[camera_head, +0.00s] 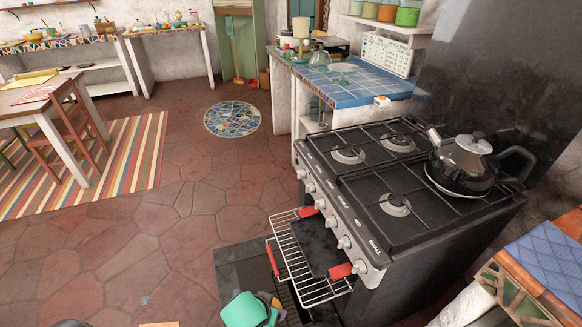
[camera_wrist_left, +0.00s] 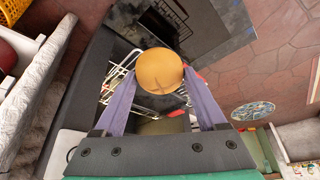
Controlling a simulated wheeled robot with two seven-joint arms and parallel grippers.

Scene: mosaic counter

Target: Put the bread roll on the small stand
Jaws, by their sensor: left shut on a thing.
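The bread roll (camera_wrist_left: 160,70) is round and golden brown. In the left wrist view it sits between the two purple-grey fingers of my left gripper (camera_wrist_left: 159,76), which is shut on it. In the head view my left gripper (camera_head: 270,305) shows at the bottom edge with its green housing, low in front of the stove by the pulled-out oven rack; the roll is mostly hidden there. A small green stand-like piece (camera_head: 341,82) is on the blue tiled counter at the back; it is too small to be sure it is the stand. My right gripper is not in view.
The oven rack (camera_head: 290,250) with red ends juts out over the opened oven door (camera_head: 235,262). A black kettle (camera_head: 465,165) stands on the stove (camera_head: 395,205). The tiled counter (camera_head: 365,92) holds a glass dome (camera_head: 320,59).

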